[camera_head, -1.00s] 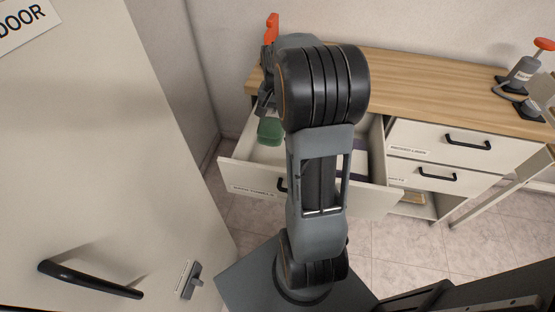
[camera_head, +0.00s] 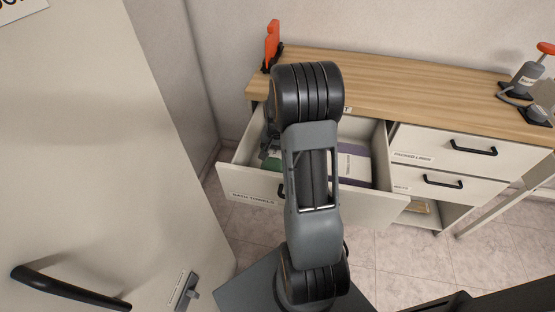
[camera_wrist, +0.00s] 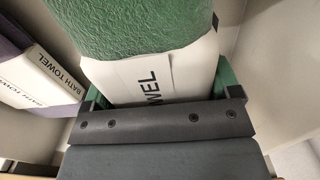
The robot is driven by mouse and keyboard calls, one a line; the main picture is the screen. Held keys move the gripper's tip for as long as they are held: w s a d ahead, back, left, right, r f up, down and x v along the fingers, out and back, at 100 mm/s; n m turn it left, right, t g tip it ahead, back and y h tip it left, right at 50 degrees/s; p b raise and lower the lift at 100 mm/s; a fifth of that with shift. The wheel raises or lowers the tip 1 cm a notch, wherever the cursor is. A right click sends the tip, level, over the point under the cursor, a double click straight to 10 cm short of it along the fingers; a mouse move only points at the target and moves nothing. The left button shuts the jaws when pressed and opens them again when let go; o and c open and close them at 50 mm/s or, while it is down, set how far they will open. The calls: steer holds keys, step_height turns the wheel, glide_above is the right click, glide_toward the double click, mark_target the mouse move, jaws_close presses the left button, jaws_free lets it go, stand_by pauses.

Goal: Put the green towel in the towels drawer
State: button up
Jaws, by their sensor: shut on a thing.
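The green towel (camera_wrist: 150,25) has a white paper band, with letters ending in "WEL" in the wrist view. My gripper (camera_head: 268,147) is shut on it. In the head view a little of the towel (camera_head: 273,164) shows at the left side of the open towels drawer (camera_head: 255,198), just behind its front panel. The drawer's label reads like "BATH TOWELS". My gripper and arm hide much of the towel and drawer. I cannot tell whether the towel touches the drawer floor.
A purple towel (camera_head: 354,168) with a white band lies in the drawer's right part; banded towels (camera_wrist: 42,78) show left in the wrist view. The wooden counter (camera_head: 400,85) bears an orange-handled item (camera_head: 272,42) at left and a pump-like tool (camera_head: 525,77) at right. A white door (camera_head: 90,160) stands close at left.

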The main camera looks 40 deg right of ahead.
steer(key=shift+f, duration=1.9)
